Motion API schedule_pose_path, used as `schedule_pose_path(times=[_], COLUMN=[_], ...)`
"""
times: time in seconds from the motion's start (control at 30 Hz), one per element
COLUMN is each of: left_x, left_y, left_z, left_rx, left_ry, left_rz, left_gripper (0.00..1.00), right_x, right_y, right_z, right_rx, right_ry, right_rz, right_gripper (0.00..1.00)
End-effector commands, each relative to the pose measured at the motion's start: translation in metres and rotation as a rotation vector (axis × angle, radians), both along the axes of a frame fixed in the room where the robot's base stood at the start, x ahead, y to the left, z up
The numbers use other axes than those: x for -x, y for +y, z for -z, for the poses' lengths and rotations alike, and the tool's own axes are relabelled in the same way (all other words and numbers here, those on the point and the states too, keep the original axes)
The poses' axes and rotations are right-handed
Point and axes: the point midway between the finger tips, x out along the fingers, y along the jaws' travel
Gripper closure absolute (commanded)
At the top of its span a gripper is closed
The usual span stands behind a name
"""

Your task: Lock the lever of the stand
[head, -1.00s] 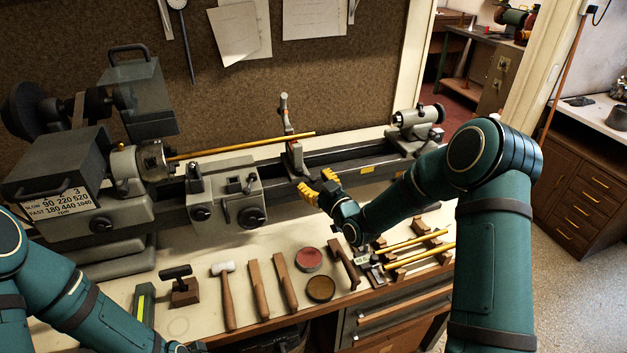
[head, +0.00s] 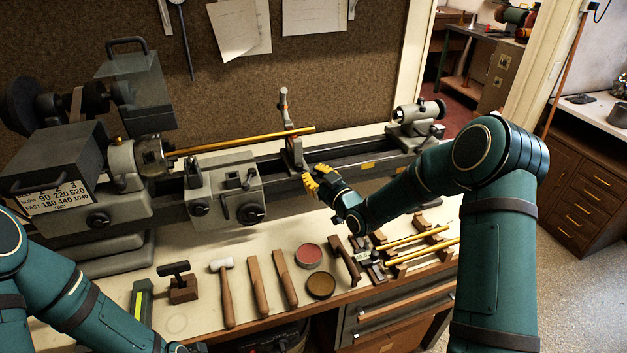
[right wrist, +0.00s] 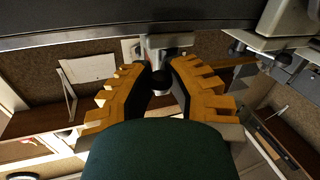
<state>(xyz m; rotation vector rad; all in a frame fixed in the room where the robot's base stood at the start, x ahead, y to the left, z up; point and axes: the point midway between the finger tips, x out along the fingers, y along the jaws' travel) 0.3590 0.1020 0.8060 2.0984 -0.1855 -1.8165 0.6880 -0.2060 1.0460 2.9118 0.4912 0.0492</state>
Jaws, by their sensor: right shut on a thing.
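The stand (head: 296,150) is an upright grey and reddish support on the lathe bed, with a thin brass tube (head: 240,142) passing at its upper part. Its lever sits low at the front of the bed; in the right wrist view a dark round lever knob (right wrist: 161,83) shows under a grey bracket. My right gripper (head: 312,179) has its yellow fingers at the bed's front edge below the stand. In the right wrist view the gripper (right wrist: 160,72) is shut on the knob, with a finger on each side. The rest of the lever is mostly hidden. My left gripper's fingers are not visible.
The lathe carriage (head: 226,191) stands left of the stand, and the tailstock (head: 417,115) stands to the right. On the bench front lie a mallet (head: 226,295), wooden tools, two round tins (head: 320,286) and brass tubes on a rack (head: 420,246).

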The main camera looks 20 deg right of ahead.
Motion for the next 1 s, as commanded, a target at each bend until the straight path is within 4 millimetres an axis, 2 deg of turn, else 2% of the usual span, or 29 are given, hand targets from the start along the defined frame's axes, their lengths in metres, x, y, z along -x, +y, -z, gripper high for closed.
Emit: schedule_pose_path(times=[0.1,0.4,0.43,0.5,0.53,0.87,1.0], left_x=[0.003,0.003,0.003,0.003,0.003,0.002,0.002], left_y=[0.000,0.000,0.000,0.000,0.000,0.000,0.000], left_z=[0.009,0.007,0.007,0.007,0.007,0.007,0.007], left_rx=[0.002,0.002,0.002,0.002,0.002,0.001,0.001], left_ry=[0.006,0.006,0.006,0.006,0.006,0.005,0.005], left_rz=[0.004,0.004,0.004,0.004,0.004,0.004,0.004], left_gripper=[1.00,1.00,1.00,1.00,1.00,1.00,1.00], right_x=[-0.001,-0.001,-0.001,-0.001,-0.001,0.001,0.012], right_y=[-0.002,-0.003,-0.003,-0.003,-0.003,-0.003,-0.008], right_z=[0.002,0.000,0.000,0.000,0.000,0.000,0.000], right_rx=[0.003,0.003,0.003,0.003,0.003,0.002,0.003], right_ry=[-0.002,0.002,0.002,0.002,0.002,0.001,0.001], right_rz=[-0.024,-0.028,-0.028,-0.028,-0.028,-0.028,-0.027], right_gripper=[1.00,1.00,0.77,0.52,0.48,0.48,0.48])
